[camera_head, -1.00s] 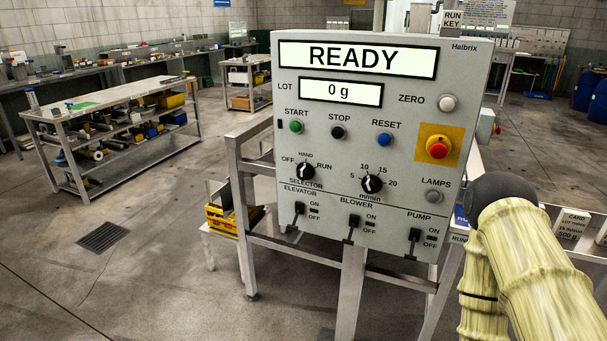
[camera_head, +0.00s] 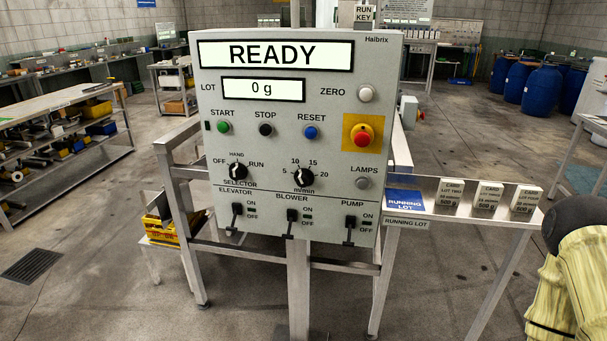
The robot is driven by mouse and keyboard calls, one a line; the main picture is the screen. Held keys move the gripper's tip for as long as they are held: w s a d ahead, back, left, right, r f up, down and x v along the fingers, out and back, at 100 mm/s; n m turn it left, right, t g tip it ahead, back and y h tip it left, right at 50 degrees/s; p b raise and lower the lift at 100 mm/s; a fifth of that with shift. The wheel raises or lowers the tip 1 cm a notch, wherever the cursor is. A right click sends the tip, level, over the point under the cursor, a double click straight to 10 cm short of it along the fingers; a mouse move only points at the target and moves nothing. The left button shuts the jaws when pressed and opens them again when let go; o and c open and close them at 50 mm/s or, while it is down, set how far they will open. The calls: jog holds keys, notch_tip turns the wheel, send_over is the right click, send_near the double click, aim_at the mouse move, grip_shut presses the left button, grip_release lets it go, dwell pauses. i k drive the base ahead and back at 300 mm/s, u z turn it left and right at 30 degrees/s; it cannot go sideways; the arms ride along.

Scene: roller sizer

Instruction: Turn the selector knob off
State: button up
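The selector knob (camera_head: 237,172) is a small black rotary knob on the left of the grey control panel (camera_head: 330,205). It has OFF at its left, HAND above and RUN at its right. Its white mark is small, so I cannot tell for sure which label it points to. Nothing touches the knob or covers it. My arm (camera_head: 572,290), in a pale yellow sleeve with a dark rounded joint, shows at the lower right edge, well apart from the panel. My gripper is out of view.
The panel display (camera_head: 276,54) reads READY. A similar m/min knob (camera_head: 303,177) sits right of the selector, with three black switches below. A red emergency button (camera_head: 363,135) is at the right. A shelf (camera_head: 455,210) with cards extends right of the panel. Floor in front is open.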

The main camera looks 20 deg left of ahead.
aim_at(237, 172)
jog(key=z, duration=1.2)
jog(key=k, duration=0.3)
jog(key=u, duration=2.6)
